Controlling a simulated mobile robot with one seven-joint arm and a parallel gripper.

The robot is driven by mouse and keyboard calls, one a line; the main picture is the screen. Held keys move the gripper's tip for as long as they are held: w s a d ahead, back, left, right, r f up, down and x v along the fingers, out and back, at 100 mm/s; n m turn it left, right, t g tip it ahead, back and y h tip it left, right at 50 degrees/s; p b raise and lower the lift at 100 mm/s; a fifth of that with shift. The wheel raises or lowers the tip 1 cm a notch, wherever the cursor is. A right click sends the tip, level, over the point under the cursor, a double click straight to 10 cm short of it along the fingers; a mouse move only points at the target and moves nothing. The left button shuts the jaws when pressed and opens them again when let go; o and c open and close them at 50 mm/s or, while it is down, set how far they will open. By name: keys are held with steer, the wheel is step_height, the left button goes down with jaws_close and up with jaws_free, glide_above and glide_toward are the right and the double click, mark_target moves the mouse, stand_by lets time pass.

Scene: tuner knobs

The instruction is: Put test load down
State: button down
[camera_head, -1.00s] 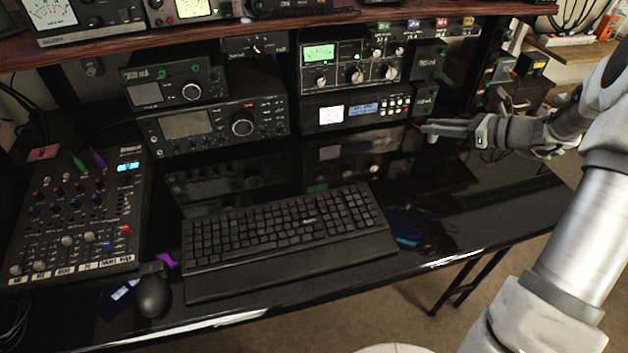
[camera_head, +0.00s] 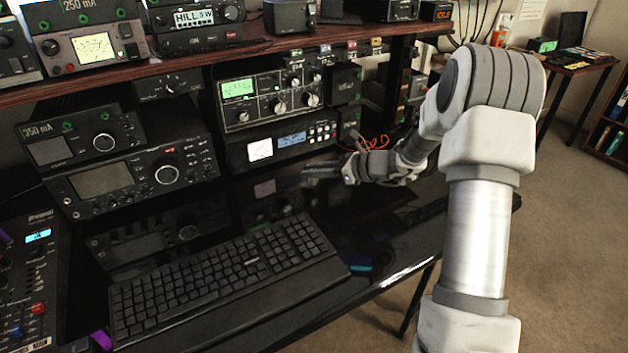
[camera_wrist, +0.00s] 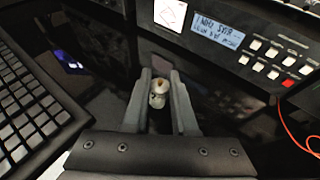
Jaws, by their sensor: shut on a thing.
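The test load is a small pale cylinder (camera_wrist: 158,93) with a gold-brown top, seen in the wrist view between my two grey fingers. My gripper (camera_wrist: 159,98) is shut on it, and the load points forward between the fingers over the glossy black desk (camera_wrist: 103,98). In the head view my gripper (camera_head: 308,173) reaches in from the right, in front of the lower radio (camera_head: 280,146) with the blue display. The load is too small or hidden to make out there. I cannot tell its exact height above the desk.
A black keyboard (camera_head: 220,275) lies left of my gripper. A tuner (camera_head: 268,97) with a green meter sits on the lower radio. Red wires (camera_head: 375,142) hang to the right. Glossy desk lies bare between keyboard and radios. A shelf (camera_head: 170,75) runs above.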

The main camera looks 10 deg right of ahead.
steer(key=shift+f, duration=1)
steer(key=shift+f, duration=0.1)
steer(key=shift+f+b, duration=0.15)
steer(key=shift+b, duration=0.2)
steer(key=c, duration=0.7)
jaws_free()
steer(key=shift+s+d+r+p, duration=0.2)
steer(key=shift+r+p, duration=0.1)
steer(key=shift+r, duration=0.1)
steer(key=p+v, duration=0.2)
steer(key=v, duration=0.9)
steer(key=shift+s+d+r+p, duration=0.15)
steer(key=shift+p, duration=0.2)
